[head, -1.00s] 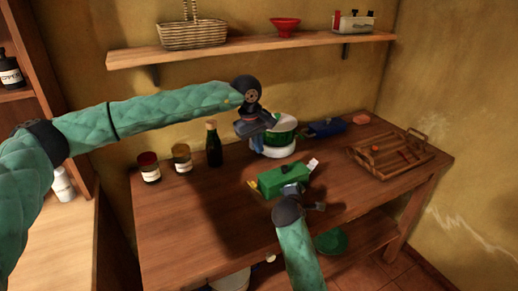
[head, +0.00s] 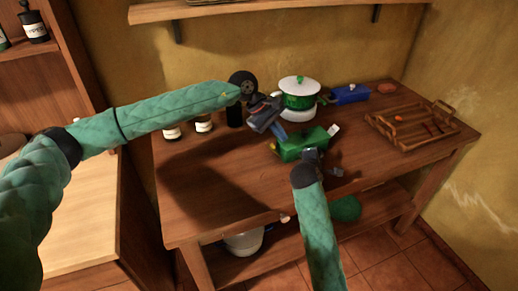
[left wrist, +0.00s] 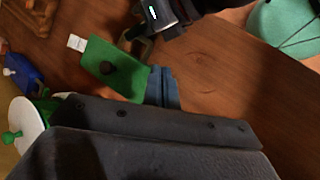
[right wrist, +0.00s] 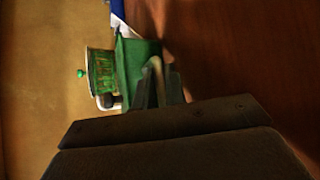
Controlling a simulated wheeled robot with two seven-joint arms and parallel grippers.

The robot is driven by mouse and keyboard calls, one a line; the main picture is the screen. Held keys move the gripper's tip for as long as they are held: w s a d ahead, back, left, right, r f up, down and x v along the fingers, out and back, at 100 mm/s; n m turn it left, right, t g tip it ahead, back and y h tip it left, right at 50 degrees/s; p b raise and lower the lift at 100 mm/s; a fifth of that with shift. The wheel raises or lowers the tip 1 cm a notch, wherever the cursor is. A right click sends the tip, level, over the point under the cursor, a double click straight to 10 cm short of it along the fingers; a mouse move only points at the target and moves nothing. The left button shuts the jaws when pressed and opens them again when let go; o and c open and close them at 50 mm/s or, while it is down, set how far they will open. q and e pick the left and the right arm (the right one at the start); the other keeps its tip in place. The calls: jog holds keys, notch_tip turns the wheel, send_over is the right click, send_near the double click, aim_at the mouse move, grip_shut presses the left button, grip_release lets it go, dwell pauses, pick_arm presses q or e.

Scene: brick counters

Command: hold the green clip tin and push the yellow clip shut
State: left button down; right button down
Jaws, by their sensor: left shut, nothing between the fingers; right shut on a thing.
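The green clip tin (head: 303,147) stands on the wooden counter, with a white tab (head: 334,130) at its right end. In the left wrist view the tin (left wrist: 112,66) shows a dark round knob, with the white tab (left wrist: 77,42) beyond. My right gripper (head: 312,156) is shut on the tin from the front; its fingers (right wrist: 157,85) also show at the tin in the right wrist view. My left gripper (head: 281,133) is shut and empty, its bluish fingertips (left wrist: 164,88) close by the tin's left end. Contact cannot be told.
A white and green lidded pot (head: 299,101) stands behind the tin, with a blue box (head: 350,94) beside it. A wooden tray (head: 412,126) is at the right. Jars (head: 204,124) and a dark bottle (head: 234,116) stand behind my left arm. The counter's front left is clear.

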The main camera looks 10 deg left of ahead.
pick_arm(q)
jog(key=s+a+f+n+t+h, duration=0.2)
jog(key=a+f+n+t, duration=0.1)
jog(key=a+n, duration=0.2)
jog(key=s+a+f+n+t+h, duration=0.2)
jog(key=a+f+n+t, duration=0.1)
jog(key=a+n, duration=0.2)
jog(key=s+a+f+n+t+h, duration=0.1)
jog(key=a+f+n+t+h, duration=0.1)
jog(key=a+n, duration=0.3)
jog(key=shift+s+a+f+t+h, duration=0.2)
jog(key=shift+a+f, duration=0.2)
jog(key=shift+a, duration=0.4)
jog(key=shift+s+a+f+t+h, duration=0.1)
jog(key=shift+s+a+f+t, duration=0.1)
jog(key=shift+a+f, duration=0.4)
send_near(272, 147)
jog(key=f, duration=0.2)
jog(key=w+d+f, duration=0.1)
jog(key=shift+d+f, duration=0.1)
jog(key=shift+f, duration=0.1)
jog(key=shift+w+d+r+n, duration=0.15)
jog(key=shift+w+d+r, duration=0.25)
jog(key=shift+d+r, duration=0.25)
jog(key=shift+w+d+r+n, duration=0.15)
jog(key=shift+w+d+r, duration=0.3)
jog(key=shift+d, duration=0.35)
